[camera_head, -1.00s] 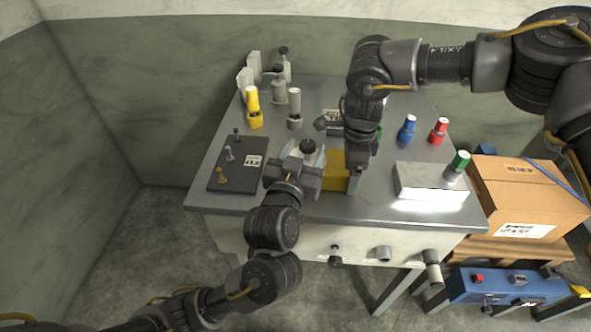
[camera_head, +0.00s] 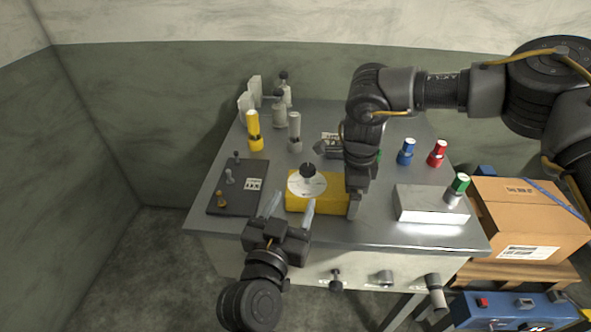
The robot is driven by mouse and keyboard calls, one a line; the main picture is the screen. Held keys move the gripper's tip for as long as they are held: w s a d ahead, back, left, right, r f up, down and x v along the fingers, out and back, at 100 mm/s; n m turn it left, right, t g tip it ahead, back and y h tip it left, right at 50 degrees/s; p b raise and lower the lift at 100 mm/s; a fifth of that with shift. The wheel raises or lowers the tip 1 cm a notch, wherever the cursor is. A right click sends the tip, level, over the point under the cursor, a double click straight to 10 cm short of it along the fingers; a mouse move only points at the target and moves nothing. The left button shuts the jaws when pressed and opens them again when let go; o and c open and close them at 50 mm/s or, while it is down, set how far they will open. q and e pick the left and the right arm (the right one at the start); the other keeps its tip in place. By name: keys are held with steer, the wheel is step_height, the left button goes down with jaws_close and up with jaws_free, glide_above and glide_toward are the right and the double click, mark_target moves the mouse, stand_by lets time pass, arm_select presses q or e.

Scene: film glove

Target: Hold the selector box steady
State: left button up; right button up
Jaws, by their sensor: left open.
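The selector box (camera_head: 330,199) is a yellow block with a white dial and black knob on top, lying on the metal table. My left gripper (camera_head: 288,210) is open and empty at the near left of the box, its two pale fingers spread and pointing toward it. One finger overlaps the box's front in the picture; I cannot tell whether it touches. My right gripper (camera_head: 355,205) points down at the box's right end and hides part of it. Its fingers are seen edge-on, so its opening and any contact are unclear.
A dark board with small levers (camera_head: 238,187) lies to the left. A metal block (camera_head: 430,204) and cardboard box (camera_head: 525,215) are further right.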

steer(key=shift+o, duration=0.8)
steer(key=shift+r, duration=0.15)
